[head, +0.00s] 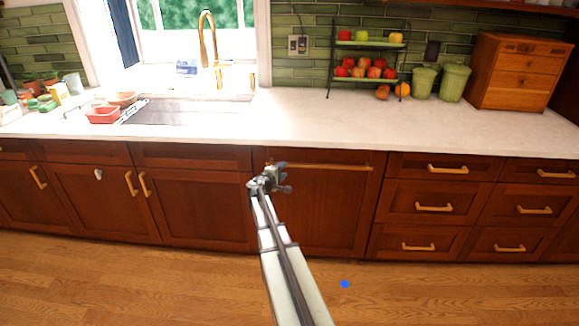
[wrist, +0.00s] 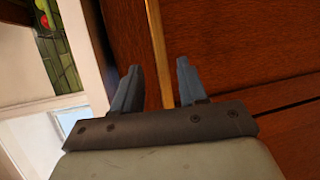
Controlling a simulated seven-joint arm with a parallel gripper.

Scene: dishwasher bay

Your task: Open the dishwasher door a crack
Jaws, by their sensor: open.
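The dishwasher door (head: 322,215) is a dark red-brown wooden panel under the counter, with a long horizontal gold bar handle (head: 330,166) along its top. It looks shut, flush with the cabinets beside it. My gripper (head: 277,172) is at the left end of the handle in the head view and hides part of it there. In the wrist view my gripper (wrist: 158,85) is open, with two grey-blue fingers apart. The gold handle (wrist: 157,45) runs into the gap between the fingertips. I cannot tell whether either finger touches it.
Drawers with gold handles (head: 447,169) are right of the door, and cabinets (head: 190,195) are left. The white counter (head: 330,120) runs above, with a sink (head: 185,110), a fruit rack (head: 366,45) and green canisters (head: 424,80). A blue spot (head: 345,284) lies on the otherwise clear wooden floor.

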